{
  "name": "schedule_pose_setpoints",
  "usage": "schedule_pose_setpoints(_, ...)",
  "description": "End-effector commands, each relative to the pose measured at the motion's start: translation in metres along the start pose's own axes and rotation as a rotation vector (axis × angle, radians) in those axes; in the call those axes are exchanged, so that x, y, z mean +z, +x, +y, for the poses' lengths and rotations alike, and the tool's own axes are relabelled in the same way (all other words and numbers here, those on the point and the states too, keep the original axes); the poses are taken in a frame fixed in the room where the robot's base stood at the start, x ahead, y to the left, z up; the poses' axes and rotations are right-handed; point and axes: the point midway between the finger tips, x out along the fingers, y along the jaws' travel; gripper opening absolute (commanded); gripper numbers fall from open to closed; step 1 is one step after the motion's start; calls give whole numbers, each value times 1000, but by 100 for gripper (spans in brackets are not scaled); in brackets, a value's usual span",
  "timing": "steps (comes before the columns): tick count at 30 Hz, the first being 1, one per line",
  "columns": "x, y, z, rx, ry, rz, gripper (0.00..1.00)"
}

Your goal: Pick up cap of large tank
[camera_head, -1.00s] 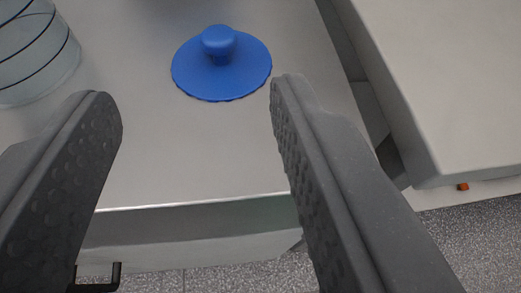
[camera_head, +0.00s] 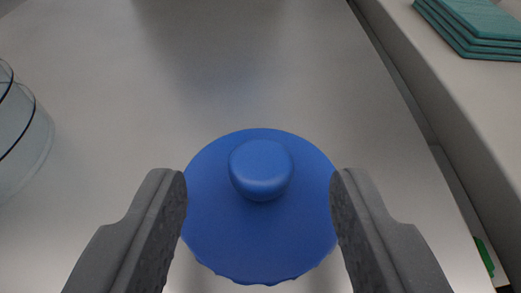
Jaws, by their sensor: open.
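The blue round cap (camera_head: 262,235) lies on the grey metal table, with its rounded knob (camera_head: 261,170) pointing up. My gripper (camera_head: 260,190) is open, with one dark grey finger at each side of the cap. The knob is between the fingertips, with a gap on both sides. Whether the fingertips touch the cap's rim I cannot tell. The clear tank (camera_head: 22,140) with black bands stands at the left edge, partly out of view.
The grey table top (camera_head: 240,70) is clear beyond the cap. At the right is a pale raised surface (camera_head: 440,90) with a gap beside the table. A stack of teal sheets (camera_head: 480,25) lies on it at the top right. A green item (camera_head: 484,257) shows at the lower right.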

Motion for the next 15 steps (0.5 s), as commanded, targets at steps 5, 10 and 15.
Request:
schedule_pose_setpoints(5,2,26,2,2,2,1,47)
schedule_pose_setpoints(10,0,40,2,2,1,2,47)
schedule_pose_setpoints(15,-1,40,2,2,1,2,47)
